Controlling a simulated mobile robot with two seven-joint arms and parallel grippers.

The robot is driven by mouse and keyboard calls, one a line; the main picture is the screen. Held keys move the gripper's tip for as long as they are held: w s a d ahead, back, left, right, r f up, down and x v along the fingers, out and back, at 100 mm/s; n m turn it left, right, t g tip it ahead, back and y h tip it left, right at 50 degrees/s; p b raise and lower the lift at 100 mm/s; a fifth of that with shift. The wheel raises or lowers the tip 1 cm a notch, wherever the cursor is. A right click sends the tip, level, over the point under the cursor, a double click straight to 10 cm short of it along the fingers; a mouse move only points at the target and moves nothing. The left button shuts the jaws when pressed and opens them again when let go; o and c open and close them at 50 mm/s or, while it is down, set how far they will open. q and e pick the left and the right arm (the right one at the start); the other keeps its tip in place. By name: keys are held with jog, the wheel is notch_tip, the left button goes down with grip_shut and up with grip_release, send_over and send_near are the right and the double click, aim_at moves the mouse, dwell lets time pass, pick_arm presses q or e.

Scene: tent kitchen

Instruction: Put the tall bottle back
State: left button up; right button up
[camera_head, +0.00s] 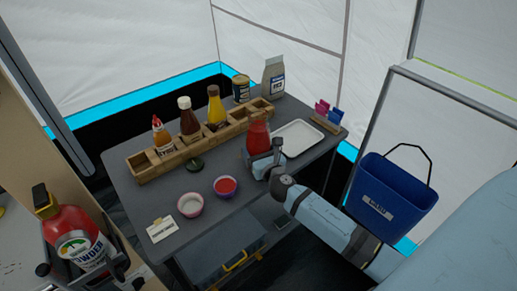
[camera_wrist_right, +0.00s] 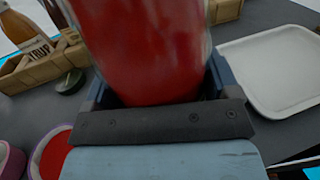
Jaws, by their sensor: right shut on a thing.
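A red bottle (camera_head: 257,137) stands over the grey table, right of its middle. My right gripper (camera_head: 262,160) is shut on its lower part. In the right wrist view the red bottle (camera_wrist_right: 145,45) fills the space between the fingers, and its top is out of frame. A long wooden rack (camera_head: 205,141) runs along the back of the table. It holds a white-labelled bottle with a red top (camera_head: 161,138), a brown bottle (camera_head: 188,122) and a yellow bottle (camera_head: 216,107). Compartments at its right end look empty. My left gripper is not in view.
A white tray (camera_head: 318,137) lies right of the gripper. A dark lid (camera_head: 194,165), a pale bowl (camera_head: 190,204) and a red-filled bowl (camera_head: 225,187) sit in front of the rack. A jar (camera_head: 241,88) and a bag (camera_head: 273,77) stand behind it. A blue bin (camera_head: 390,195) hangs at right.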

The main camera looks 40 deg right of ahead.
jog(key=o, duration=1.5)
jog(key=shift+f, duration=0.1)
jog(key=shift+o, duration=0.2)
